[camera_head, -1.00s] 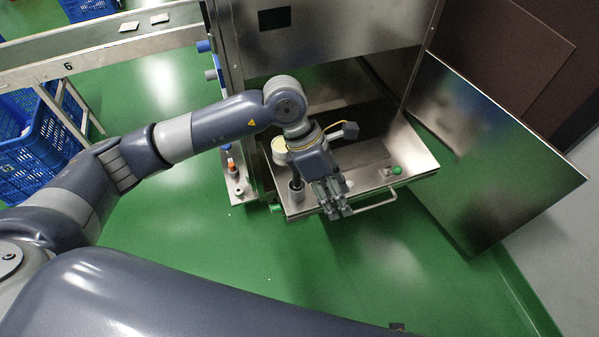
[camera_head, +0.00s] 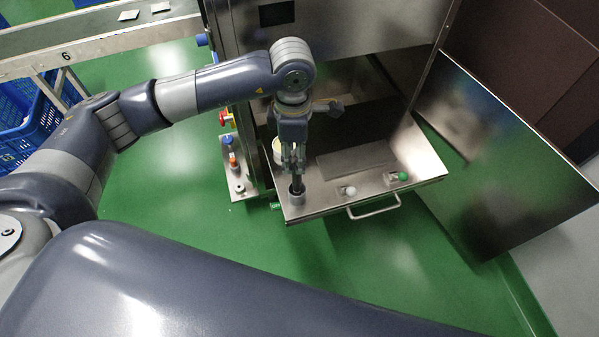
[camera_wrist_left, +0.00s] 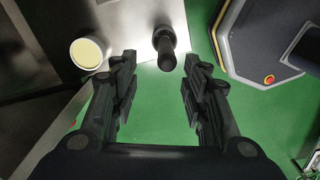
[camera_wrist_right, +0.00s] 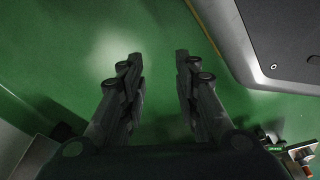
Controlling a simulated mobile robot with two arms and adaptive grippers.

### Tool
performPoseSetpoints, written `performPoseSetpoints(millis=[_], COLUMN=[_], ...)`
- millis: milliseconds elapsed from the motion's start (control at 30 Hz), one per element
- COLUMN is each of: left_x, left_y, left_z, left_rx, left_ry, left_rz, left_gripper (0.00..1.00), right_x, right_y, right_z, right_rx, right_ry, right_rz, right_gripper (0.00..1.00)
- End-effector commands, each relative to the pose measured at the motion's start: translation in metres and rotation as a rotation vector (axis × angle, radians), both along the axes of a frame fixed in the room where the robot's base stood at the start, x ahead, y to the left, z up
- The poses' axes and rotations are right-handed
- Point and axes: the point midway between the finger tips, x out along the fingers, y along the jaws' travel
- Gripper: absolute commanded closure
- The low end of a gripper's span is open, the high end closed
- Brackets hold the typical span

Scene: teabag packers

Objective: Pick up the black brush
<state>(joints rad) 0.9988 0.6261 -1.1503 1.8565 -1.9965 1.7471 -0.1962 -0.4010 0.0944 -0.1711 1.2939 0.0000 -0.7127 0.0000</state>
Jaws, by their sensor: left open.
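The black brush (camera_wrist_left: 165,46) stands with its dark handle up in the left wrist view, ahead of and between the left fingers. In the head view its dark shaft (camera_head: 297,184) rises from a grey round holder (camera_head: 297,200) at the tray's front left corner. My left gripper (camera_head: 293,163) is above it, pointing down. In the left wrist view the left gripper (camera_wrist_left: 158,62) is open, and nothing is clasped. The brush's lower end is hidden. My right gripper (camera_wrist_right: 158,60) is open and empty over green floor in the right wrist view.
A white cup with a yellowish top (camera_wrist_left: 88,52) stands left of the brush. A steel panel (camera_head: 500,150) leans at the right.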

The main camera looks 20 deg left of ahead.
Motion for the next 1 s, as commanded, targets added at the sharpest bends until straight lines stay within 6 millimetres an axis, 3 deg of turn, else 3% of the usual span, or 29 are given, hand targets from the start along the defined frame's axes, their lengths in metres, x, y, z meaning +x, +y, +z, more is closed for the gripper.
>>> performPoseSetpoints(millis=[300,567,800,1000], left_x=[-0.002,-0.003,-0.005,-0.004], left_y=[-0.001,-0.003,-0.007,-0.007], left_z=[-0.044,-0.066,-0.101,-0.107], left_rx=[0.0,0.0,0.0,-0.001], left_ry=[0.005,0.003,0.004,0.001], left_rz=[0.0,0.0,0.0,-0.001], left_gripper=[0.58,0.58,0.58,0.58], right_x=[0.008,0.01,0.013,0.018], right_y=[0.001,0.001,0.002,0.002], right_z=[0.007,0.011,0.013,0.02], right_rx=[0.001,0.001,0.0,0.002], right_ry=[-0.007,-0.007,-0.009,-0.016], right_rz=[-0.001,-0.002,-0.002,-0.003], right_gripper=[0.71,0.71,0.71,0.71])
